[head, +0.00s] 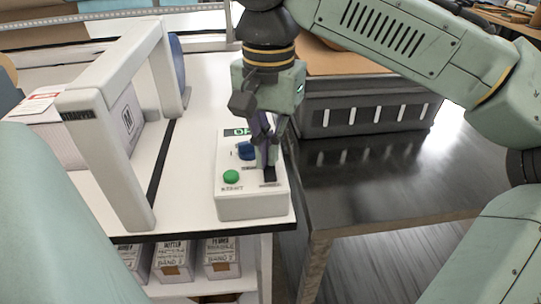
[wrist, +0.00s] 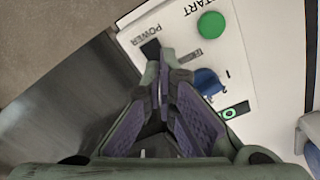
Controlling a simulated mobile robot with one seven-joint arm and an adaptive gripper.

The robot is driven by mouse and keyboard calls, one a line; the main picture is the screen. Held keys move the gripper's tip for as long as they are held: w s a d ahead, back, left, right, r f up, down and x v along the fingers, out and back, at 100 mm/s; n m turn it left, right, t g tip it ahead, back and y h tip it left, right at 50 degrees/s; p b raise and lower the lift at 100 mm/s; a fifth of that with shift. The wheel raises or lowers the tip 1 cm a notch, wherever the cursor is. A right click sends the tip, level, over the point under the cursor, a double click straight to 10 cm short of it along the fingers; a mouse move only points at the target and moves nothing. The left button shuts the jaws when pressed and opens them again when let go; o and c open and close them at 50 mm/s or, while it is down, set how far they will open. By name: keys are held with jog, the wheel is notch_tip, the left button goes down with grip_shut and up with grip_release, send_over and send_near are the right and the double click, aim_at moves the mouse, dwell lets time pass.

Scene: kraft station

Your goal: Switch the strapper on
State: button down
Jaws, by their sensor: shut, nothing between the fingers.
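The strapper is a white arch (head: 134,205) on a white table. Its white control box (head: 250,206) stands at the table's right front corner. A black power switch (head: 270,175) is at the box's front right; it also shows in the wrist view (wrist: 150,48). A green start button (head: 231,177) and a blue knob (head: 246,151) are beside it. A display (head: 237,132) glows green, partly hidden. My gripper (head: 267,164) is shut and empty, pointing down just behind the switch. In the wrist view its fingertips (wrist: 163,62) are beside the switch; I cannot tell whether they touch.
A white carton (head: 124,125) stands under the arch, with a blue disc (head: 177,66) behind. A dark metal table (head: 390,190) with a grey crate (head: 365,107) is to the right. Labelled boxes (head: 222,258) stand on the shelf below.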

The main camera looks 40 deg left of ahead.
jog(key=shift+f+b, duration=0.3)
jog(key=shift+f, duration=0.3)
dwell(0.3)
notch_tip(320, 180, up, 5)
jog(key=p, duration=0.4)
jog(key=shift+r+p, duration=0.1)
jog(key=shift+p, duration=0.2)
jog(key=shift+r, duration=0.95)
